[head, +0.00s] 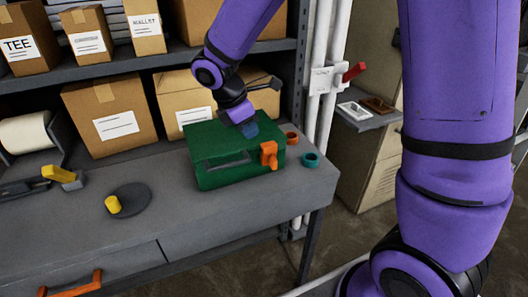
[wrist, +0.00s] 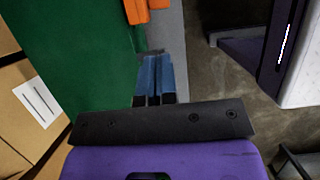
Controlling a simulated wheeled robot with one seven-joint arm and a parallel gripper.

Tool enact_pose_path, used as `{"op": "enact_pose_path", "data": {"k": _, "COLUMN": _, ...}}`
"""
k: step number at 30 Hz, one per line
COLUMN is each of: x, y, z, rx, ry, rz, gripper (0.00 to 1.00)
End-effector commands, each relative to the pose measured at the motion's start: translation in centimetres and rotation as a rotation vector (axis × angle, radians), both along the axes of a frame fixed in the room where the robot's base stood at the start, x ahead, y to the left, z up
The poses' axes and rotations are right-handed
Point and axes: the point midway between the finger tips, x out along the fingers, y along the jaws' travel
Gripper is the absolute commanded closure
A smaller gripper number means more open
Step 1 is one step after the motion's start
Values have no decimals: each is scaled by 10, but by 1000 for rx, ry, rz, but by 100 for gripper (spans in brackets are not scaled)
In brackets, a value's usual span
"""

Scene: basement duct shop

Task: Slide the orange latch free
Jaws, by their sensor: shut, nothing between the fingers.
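A green case (head: 213,152) with a dark handle stands on the grey workbench. The orange latch (head: 269,155) is on its front face near the right end. In the wrist view the green case (wrist: 70,55) fills the upper left and the orange latch (wrist: 136,11) shows at the top edge, beyond the fingertips. My gripper (head: 249,130) is over the right part of the case top, behind the latch. In the wrist view my gripper's blue fingers (wrist: 155,58) are together and empty, apart from the latch. Whether they touch the case is unclear.
An orange ring (head: 292,138) and a teal ring (head: 311,159) lie right of the case. A yellow piece on a dark disc (head: 130,198) is at the left. Cardboard boxes (head: 110,115) stand behind. The bench (head: 240,214) is clear in front.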

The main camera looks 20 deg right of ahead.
Motion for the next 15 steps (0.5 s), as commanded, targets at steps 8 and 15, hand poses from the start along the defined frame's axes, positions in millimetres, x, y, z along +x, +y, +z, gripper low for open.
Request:
{"op": "enact_pose_path", "data": {"k": 8, "x": 0, "y": 0, "z": 0, "rx": -1, "ry": 1, "rz": 2, "gripper": 100}}
{"op": "enact_pose_path", "data": {"k": 15, "x": 0, "y": -5, "z": -13, "rx": -3, "ry": 4, "rz": 2, "gripper": 100}}
